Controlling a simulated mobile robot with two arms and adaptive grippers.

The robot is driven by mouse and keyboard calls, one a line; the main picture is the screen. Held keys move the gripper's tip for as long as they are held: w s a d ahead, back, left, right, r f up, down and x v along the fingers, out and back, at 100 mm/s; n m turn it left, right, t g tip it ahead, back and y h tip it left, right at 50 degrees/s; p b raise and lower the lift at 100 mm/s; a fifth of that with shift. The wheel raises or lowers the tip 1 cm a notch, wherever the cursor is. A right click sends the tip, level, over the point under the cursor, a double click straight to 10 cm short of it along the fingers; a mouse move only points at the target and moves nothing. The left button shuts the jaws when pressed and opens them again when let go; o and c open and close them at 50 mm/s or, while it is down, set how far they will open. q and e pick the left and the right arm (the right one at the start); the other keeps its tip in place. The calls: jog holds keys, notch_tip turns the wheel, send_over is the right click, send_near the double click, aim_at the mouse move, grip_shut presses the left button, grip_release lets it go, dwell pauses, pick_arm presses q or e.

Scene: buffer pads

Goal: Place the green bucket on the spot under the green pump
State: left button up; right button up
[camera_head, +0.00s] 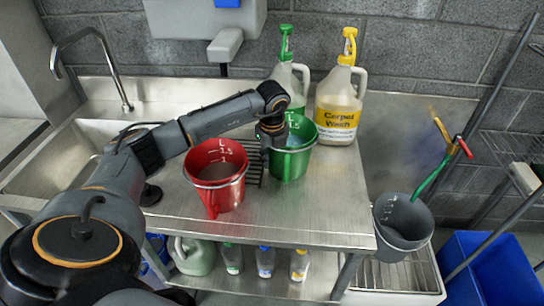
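The green bucket (290,164) stands upright on the steel counter, just in front of the green-pump bottle (299,92). The green pump head (286,44) sits on top of that bottle, behind the bucket. My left arm reaches over the red bucket from the left. My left gripper (268,140) is at the left rim of the green bucket, overlapping it in view. Its fingers are dark and partly hidden, so I cannot tell whether they are closed on the rim. My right gripper is not in view.
A red bucket (216,178) stands left of the green bucket, beside a dark grate (254,172). A yellow-pump Carpet Wash bottle (338,105) stands behind right. The counter (333,205) is clear at right. A grey bucket (402,222) and blue bin (490,275) stand beyond it.

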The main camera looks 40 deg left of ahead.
pick_arm(q)
jog(key=shift+r, duration=0.2)
notch_tip(320, 180, up, 12)
jog(key=s+d+b, duration=0.1)
jog(key=b, duration=0.1)
jog(key=shift+s+f, duration=0.15)
jog(key=shift+f, duration=0.1)
dwell(0.3)
